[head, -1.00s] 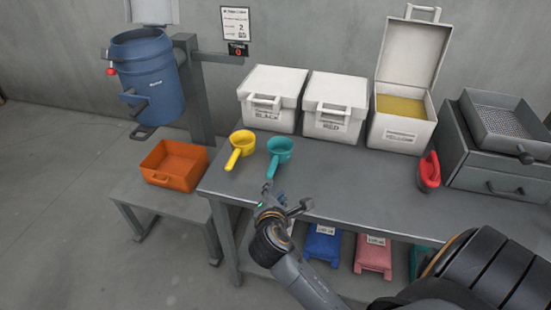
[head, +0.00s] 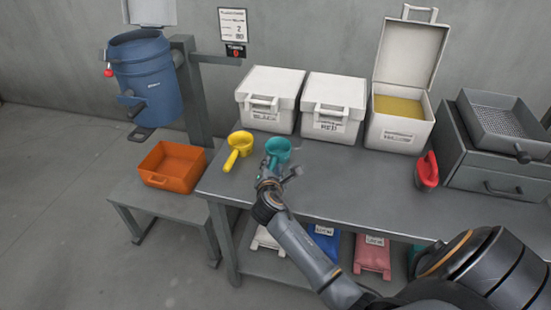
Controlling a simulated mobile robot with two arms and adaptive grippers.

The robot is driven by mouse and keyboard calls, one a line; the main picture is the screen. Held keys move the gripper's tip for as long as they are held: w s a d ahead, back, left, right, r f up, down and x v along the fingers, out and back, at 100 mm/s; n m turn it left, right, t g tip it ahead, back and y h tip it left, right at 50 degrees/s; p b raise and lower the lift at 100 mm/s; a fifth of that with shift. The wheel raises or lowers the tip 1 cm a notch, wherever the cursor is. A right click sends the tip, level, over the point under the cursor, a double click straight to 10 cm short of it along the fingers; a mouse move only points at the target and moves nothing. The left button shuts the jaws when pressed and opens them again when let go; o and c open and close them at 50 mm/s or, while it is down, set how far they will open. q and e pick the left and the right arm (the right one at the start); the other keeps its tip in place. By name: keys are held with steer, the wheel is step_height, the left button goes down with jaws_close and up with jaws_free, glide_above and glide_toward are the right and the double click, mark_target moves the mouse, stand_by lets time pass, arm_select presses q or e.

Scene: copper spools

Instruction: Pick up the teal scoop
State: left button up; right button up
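The teal scoop (head: 279,147) sits on the grey table near its left end, bowl at the back and handle toward me. My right gripper (head: 271,169) is at the scoop's handle and hides most of it. One finger side sticks out to the right of the handle. Whether the fingers touch or grip the handle is too small to tell. My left gripper is not in the head view.
A yellow scoop (head: 239,147) lies just left of the teal one. White boxes (head: 268,98) stand behind, one open box (head: 399,126) holding yellow material. A red scoop (head: 428,172) stands at right. An orange bin (head: 173,167) sits on a lower bench. The table's middle is clear.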

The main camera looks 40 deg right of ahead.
steer(key=shift+x, duration=1.1)
steer(key=shift+s, duration=0.1)
steer(key=shift+c, duration=0.2)
jaws_close()
